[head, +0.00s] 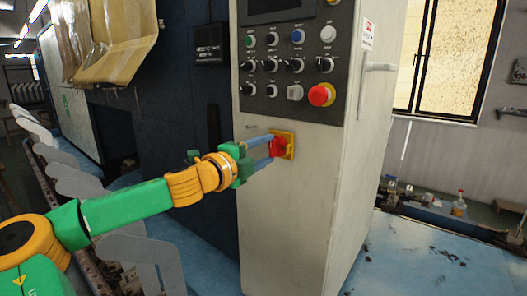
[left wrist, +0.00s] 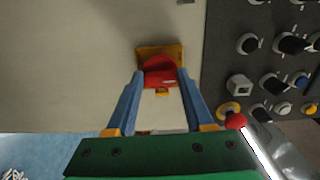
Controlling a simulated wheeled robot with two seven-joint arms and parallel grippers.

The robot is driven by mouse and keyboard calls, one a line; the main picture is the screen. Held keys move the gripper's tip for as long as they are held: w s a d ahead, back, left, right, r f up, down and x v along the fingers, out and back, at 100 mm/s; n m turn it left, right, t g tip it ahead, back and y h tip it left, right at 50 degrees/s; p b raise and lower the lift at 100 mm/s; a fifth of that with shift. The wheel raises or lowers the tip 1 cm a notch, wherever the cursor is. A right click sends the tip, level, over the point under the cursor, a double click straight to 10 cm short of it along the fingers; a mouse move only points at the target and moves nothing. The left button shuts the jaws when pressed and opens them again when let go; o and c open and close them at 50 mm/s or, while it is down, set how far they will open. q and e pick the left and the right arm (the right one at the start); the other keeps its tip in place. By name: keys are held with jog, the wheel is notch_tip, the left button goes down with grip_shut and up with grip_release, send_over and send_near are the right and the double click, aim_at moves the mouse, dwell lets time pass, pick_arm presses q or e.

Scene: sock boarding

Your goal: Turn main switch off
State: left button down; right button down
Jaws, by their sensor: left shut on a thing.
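The main switch (head: 280,146) is a red handle on a yellow square plate, low on the front of the grey control cabinet. It also shows in the left wrist view (left wrist: 160,66), at the top centre. My left gripper (head: 271,149) reaches it from the left, with its blue fingers on either side of the red handle. In the left wrist view the fingertips (left wrist: 162,76) are shut on the handle, which partly hides the plate. My right gripper is in neither view.
Above the switch, the cabinet's dark panel (head: 290,105) carries several knobs and buttons and a red emergency button (head: 321,94) on a yellow base. A door handle (head: 372,80) sticks out on the cabinet's right side. Grey sock boards (head: 130,255) stand at lower left.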

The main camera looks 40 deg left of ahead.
pick_arm(q)
jog(key=shift+r, duration=0.1)
jog(key=shift+c, duration=1.8)
grip_release()
jog(key=shift+o, duration=0.4)
jog(key=shift+w, duration=0.15)
jog(key=s+d+b, duration=0.1)
jog(key=s+b, duration=0.3)
jog(key=s, duration=0.3)
